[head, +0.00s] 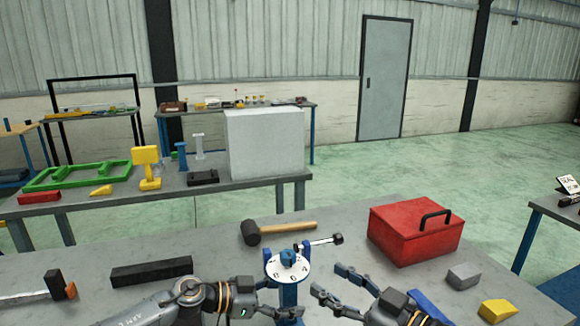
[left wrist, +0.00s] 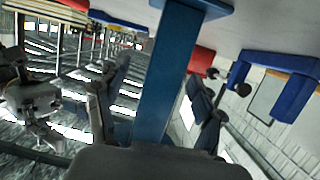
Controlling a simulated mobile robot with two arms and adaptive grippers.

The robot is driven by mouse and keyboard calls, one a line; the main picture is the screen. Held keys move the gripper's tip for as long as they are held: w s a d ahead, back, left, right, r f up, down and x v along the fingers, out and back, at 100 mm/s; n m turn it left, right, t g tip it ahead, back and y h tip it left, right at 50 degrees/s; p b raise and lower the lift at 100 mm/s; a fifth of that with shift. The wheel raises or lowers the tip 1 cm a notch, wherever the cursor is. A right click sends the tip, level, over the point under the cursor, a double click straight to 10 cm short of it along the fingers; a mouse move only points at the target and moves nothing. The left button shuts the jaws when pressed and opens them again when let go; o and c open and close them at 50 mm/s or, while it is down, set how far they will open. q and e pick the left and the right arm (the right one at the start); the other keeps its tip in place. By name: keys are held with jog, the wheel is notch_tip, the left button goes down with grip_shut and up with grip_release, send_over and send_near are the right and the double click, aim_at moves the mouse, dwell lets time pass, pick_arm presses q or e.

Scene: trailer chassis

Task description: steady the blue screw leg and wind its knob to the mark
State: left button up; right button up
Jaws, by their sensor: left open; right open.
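The blue screw leg (head: 288,294) stands upright on the near table. A white numbered dial (head: 274,268) sits on top, with a blue hub and a crank arm reaching right to a dark knob (head: 337,239). My left gripper (head: 282,300) is open at the post below the dial. In the left wrist view the blue post (left wrist: 166,85) stands between the open fingers of the left gripper (left wrist: 157,75); I cannot tell whether either finger touches it. My right gripper (head: 328,280) is open and empty, right of the post and below the knob. The mark is too small to make out.
A black mallet (head: 252,233) lies behind the leg. A red toolbox (head: 410,235) stands at the back right. A grey block (head: 463,276), a yellow wedge (head: 497,311) and a blue part (head: 428,304) lie right; a black bar (head: 152,271) and a hammer (head: 56,285) lie left.

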pick_arm(q)
jog(key=p+v, duration=0.3)
jog(key=v, duration=0.2)
jog(key=shift+a+r, duration=0.1)
jog(key=shift+r, duration=0.05)
jog(key=p+v, duration=0.1)
jog(key=v, duration=0.1)
jog(key=shift+s+a+p, duration=0.15)
jog(key=shift+a+p, duration=0.2)
jog(key=o, duration=0.6)
jog(key=shift+c, duration=0.2)
jog(key=v, duration=1.2)
